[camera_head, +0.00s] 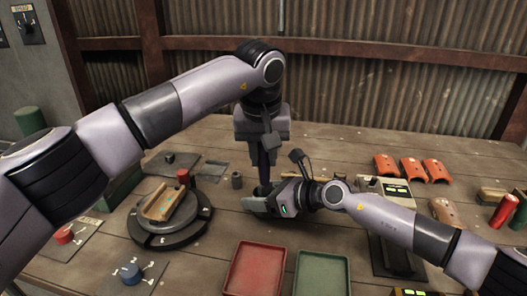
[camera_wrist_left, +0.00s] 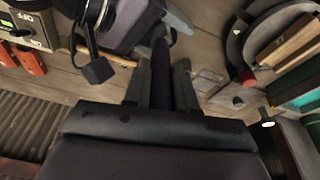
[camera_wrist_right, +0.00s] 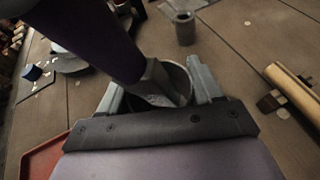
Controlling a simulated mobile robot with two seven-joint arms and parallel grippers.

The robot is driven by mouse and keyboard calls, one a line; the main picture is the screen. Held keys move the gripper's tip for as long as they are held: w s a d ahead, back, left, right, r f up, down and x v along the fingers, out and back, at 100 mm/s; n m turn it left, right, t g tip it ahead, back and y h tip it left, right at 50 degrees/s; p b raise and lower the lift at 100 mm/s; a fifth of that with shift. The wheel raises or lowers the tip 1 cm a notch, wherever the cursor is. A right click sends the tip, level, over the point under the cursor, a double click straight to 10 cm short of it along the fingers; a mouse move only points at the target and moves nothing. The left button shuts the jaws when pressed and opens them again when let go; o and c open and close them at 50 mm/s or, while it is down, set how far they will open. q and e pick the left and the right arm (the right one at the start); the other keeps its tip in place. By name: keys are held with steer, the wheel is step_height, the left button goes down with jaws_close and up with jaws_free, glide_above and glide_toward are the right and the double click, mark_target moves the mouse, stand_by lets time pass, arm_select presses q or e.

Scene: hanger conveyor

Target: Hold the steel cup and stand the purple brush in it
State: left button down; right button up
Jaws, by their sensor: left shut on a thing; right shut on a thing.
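The purple brush (camera_head: 263,172) hangs roughly upright under my left gripper (camera_head: 263,150), which is shut on it; it also shows between the fingers in the left wrist view (camera_wrist_left: 160,65). My right gripper (camera_head: 258,203) lies low over the table, shut on the steel cup (camera_wrist_right: 184,74). In the right wrist view the brush (camera_wrist_right: 90,38) slants down from the upper left, and its grey lower end is over the cup's mouth, seemingly within the rim. How deep it reaches is hidden. In the head view my right gripper mostly hides the cup.
A dark turntable (camera_head: 170,240) with a wooden piece stands at left. A small grey cylinder (camera_head: 237,180) stands just left of the grippers. A red tray (camera_head: 255,270) and a green tray (camera_head: 321,276) lie in front. Orange curved pieces (camera_head: 412,169) lie at back right.

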arm_select(q)
steer(key=c, duration=0.8)
jaws_free()
steer(key=shift+c, duration=0.2)
steer(key=shift+r, duration=0.1)
steer(key=v, duration=1.2)
arm_select(e)
steer(key=o, duration=1.1)
steer(key=shift+o, duration=0.2)
